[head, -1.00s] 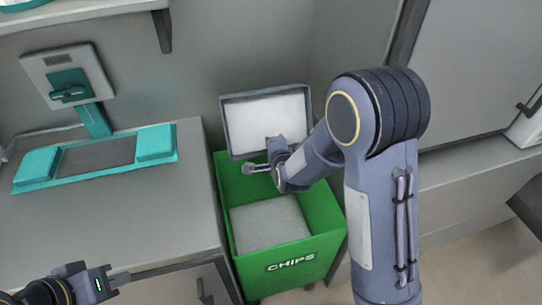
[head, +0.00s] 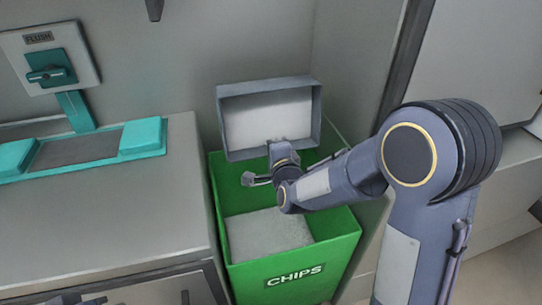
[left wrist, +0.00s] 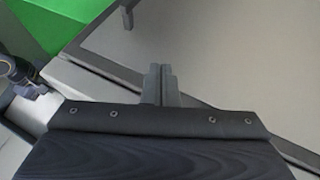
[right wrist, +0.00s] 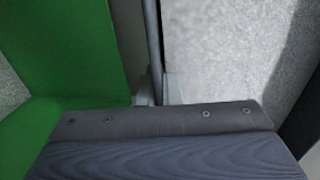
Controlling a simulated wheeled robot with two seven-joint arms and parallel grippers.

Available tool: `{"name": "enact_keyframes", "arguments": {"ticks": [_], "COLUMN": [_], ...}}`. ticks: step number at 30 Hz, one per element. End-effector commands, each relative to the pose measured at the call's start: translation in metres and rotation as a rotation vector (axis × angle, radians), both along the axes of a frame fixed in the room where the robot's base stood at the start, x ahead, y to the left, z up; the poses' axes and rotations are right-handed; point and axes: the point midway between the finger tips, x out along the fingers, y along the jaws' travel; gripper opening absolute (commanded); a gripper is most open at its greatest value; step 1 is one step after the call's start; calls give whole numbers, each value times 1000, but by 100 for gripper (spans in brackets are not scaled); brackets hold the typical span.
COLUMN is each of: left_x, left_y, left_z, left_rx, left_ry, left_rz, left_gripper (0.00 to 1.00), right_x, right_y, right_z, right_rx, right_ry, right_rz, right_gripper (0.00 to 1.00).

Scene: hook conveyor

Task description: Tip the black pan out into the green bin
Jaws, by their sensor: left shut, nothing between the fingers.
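The pan (head: 222,117), dark grey-black, is held above the back of the green bin (head: 334,225), tilted steeply with its open side facing me. A pale speckled layer shows inside it, also in the right wrist view (right wrist: 235,50). My right gripper (right wrist: 158,92) is shut on the pan's near wall; the head view mostly hides the fingers behind the wrist. The bin, marked CHIPS, has a grey speckled layer (head: 262,236) at its bottom. My left gripper (left wrist: 160,85) is shut and empty, over the floor and cabinet front; only a sliver shows in the head view.
A grey counter (head: 100,225) stands left of the bin, with a teal-ended tray fixture (head: 75,152) and a FLUSH lever panel (head: 50,62) behind it. The back wall is close behind the pan. A pale ledge and door panel are at the right.

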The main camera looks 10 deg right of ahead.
Motion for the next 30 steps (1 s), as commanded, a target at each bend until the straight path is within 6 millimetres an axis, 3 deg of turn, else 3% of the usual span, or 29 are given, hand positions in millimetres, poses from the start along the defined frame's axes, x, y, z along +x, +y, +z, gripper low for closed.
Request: {"name": "enact_keyframes", "arguments": {"ticks": [1, 18, 30], "left_x": [0, 0, 0], "left_y": [0, 0, 0], "left_z": [-13, -85, -125], "left_rx": [0, 0, 0], "left_ry": [0, 0, 0], "left_rz": [0, 0, 0], "left_gripper": [0, 0, 0], "right_x": [1, 1, 0], "right_y": [0, 0, 0], "right_z": [-5, -7, 0], "right_rx": [2, 9, 12], "right_ry": [-22, -202, -318], "right_rz": [1, 1, 0], "right_gripper": [0, 0, 0]}}
